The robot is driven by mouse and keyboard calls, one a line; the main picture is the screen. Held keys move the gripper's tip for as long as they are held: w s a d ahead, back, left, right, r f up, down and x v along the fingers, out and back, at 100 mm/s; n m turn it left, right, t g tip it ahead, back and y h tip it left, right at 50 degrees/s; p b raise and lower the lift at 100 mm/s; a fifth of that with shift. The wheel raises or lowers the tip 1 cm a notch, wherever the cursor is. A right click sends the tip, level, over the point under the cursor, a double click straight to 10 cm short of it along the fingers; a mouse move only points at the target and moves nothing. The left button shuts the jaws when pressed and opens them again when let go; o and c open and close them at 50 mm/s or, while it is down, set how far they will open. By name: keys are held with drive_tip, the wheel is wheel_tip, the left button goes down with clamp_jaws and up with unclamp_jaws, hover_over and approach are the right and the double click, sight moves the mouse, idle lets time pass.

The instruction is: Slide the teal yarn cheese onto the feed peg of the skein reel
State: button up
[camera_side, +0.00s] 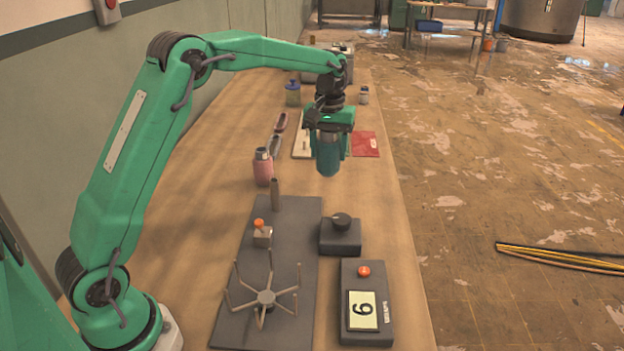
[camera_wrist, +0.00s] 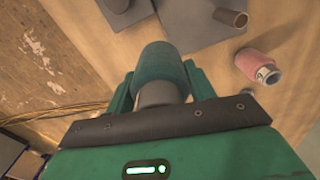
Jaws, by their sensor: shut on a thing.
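My gripper (camera_side: 329,152) is shut on the teal yarn cheese (camera_side: 327,166) and holds it up in the air, clear of the table. The cheese also shows between the fingers in the wrist view (camera_wrist: 161,66), with a grey part at its near end. The skein reel (camera_side: 266,297) has several thin arms and stands on a dark base plate (camera_side: 298,228). The feed peg (camera_side: 275,196), a brownish upright post, stands at the far end of that plate, nearer the side camera than the cheese. It also shows in the wrist view (camera_wrist: 232,18), apart from the cheese.
A pink yarn cheese (camera_side: 263,170) stands left of my gripper, beyond the peg. A block with an orange knob (camera_side: 262,235), a black knob box (camera_side: 341,235) and a counter box (camera_side: 366,305) stand nearer. A red cloth (camera_side: 367,144) lies behind.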

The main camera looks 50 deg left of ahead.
drive_tip(key=s+a+r+n, duration=0.3)
drive_tip(key=s+a, duration=0.6)
drive_tip(key=a, duration=0.1)
drive_tip(key=shift+s+r+n, duration=0.25)
drive_tip(key=shift+r+n, duration=0.05)
drive_tip(key=shift+r, duration=0.1)
drive_tip(key=shift+a+f, duration=0.1)
hover_over(274, 180)
drive_tip(key=shift+f, duration=2.8)
drive_tip(key=shift+f, duration=0.4)
drive_tip(key=shift+f, duration=0.7)
drive_tip(key=shift+f, duration=0.35)
drive_tip(key=shift+f, duration=0.7)
drive_tip(key=shift+f, duration=0.85)
